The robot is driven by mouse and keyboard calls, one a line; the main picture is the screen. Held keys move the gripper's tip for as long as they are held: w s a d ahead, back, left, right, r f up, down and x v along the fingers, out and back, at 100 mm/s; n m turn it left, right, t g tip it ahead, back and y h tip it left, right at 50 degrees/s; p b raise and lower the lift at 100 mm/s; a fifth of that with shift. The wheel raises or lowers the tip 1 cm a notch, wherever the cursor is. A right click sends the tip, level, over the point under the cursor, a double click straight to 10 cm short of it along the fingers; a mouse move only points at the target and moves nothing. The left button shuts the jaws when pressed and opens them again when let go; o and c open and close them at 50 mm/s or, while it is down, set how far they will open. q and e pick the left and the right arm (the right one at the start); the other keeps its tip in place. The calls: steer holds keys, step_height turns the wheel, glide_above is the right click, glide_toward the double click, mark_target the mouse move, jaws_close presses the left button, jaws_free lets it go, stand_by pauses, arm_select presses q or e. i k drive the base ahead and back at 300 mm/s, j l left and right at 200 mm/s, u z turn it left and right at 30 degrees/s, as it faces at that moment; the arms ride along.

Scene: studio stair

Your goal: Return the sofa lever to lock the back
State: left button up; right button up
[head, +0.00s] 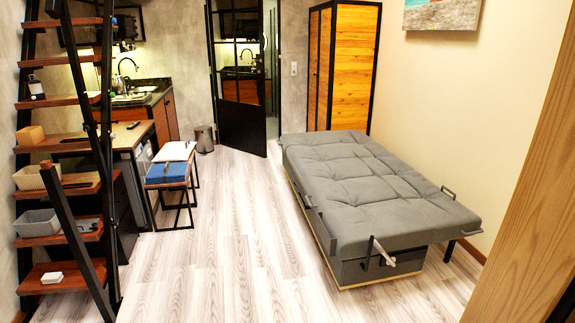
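The grey tufted sofa (370,180) lies flat like a bed on the right side of the room, its near end toward me. I cannot tell from here which of these locks the back. Neither of my grippers is in view.
Open wooden floor (205,250) lies left of the sofa. A wooden post or panel (525,200) fills the right edge.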

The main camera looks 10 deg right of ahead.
mark_target(390, 261)
steer(key=i+j+z, duration=0.15)
steer(key=i+z, duration=0.25)
steer(key=i, duration=0.25)
steer(key=i+j+z, duration=0.4)
steer(key=i, duration=0.25)
steer(key=i+j+z, duration=0.35)
steer(key=i+j, duration=0.1)
steer(key=i, duration=0.1)
